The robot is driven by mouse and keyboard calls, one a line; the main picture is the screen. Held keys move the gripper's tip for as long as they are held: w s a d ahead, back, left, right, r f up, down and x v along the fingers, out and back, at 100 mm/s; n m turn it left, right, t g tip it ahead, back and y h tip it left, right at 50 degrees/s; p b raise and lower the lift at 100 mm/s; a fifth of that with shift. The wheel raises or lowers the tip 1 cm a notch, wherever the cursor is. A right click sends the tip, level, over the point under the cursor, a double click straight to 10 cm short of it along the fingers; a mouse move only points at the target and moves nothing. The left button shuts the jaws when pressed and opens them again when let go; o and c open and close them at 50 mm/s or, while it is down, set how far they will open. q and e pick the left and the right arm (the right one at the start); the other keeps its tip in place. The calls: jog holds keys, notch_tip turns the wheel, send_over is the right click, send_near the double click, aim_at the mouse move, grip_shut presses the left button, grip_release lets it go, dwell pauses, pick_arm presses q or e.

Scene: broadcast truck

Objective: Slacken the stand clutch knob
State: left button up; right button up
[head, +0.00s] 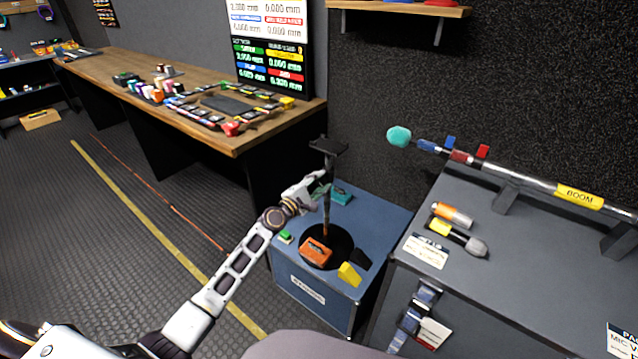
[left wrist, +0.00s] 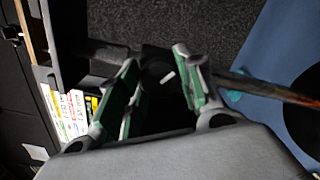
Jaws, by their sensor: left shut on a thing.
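A thin upright stand (head: 327,208) with a flat black top plate (head: 328,146) rises from a round black base on the blue case. My left gripper (head: 322,187) reaches its post from the left, about midway up. In the left wrist view, the dark clutch knob (left wrist: 158,76) with a white mark sits between the green-padded fingers of my left gripper (left wrist: 156,84), which is shut on it. The fingers hide part of the knob, and in the head view the knob cannot be made out. My right gripper is not in view.
The blue case (head: 302,292) also carries an orange block (head: 316,251), a yellow wedge (head: 349,274), a green button and a teal item. A grey case (head: 530,255) with a boom pole stands close on the right. A wooden desk (head: 215,140) is behind left. The left floor is mostly clear.

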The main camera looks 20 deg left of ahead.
pick_arm(q)
jog(key=shift+a, duration=0.15)
jog(key=o, duration=1)
jog(key=shift+o, duration=0.2)
jog(key=shift+v, duration=1.35)
jog(key=v, duration=0.9)
jog(key=shift+s, duration=0.1)
jog(key=shift+m, duration=0.3)
